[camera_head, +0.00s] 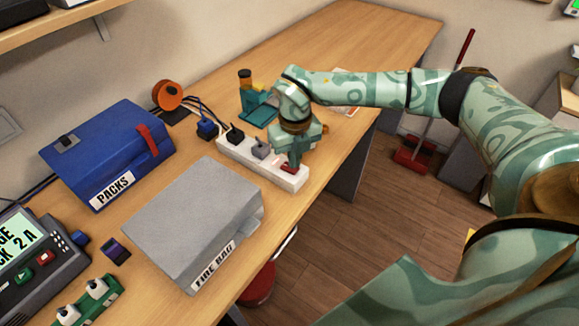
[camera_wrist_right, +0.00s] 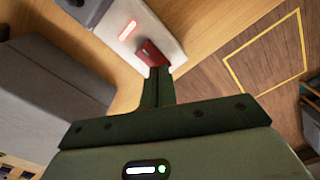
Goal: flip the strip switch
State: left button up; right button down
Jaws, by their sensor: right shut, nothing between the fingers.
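The white power strip (camera_head: 230,152) lies along the desk's front part, and its near end also shows in the right wrist view (camera_wrist_right: 165,28). Its red switch (camera_head: 289,168) sits at the near end, and in the wrist view the switch (camera_wrist_right: 147,50) is just beyond my fingertips. A small bar on the strip (camera_wrist_right: 127,30) glows red. My right gripper (camera_head: 295,161) is shut and empty, pointing down over the switch end. In the wrist view its fingertips (camera_wrist_right: 160,72) overlap the switch's edge; I cannot tell whether they touch. My left gripper is out of view.
A grey bin (camera_head: 190,215) is close by at left, with a blue PACKS box (camera_head: 105,160) behind. An orange spool (camera_head: 168,94) stands farther back. The desk's far right is mostly clear.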

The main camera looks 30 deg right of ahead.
jog(key=shift+f, duration=0.7)
jog(key=shift+s+r, duration=0.1)
jog(key=shift+r+p, duration=0.35)
jog(key=shift+r, duration=0.15)
notch_tip(320, 180, up, 6)
jog(key=p, duration=0.5)
jog(key=shift+f, duration=0.1)
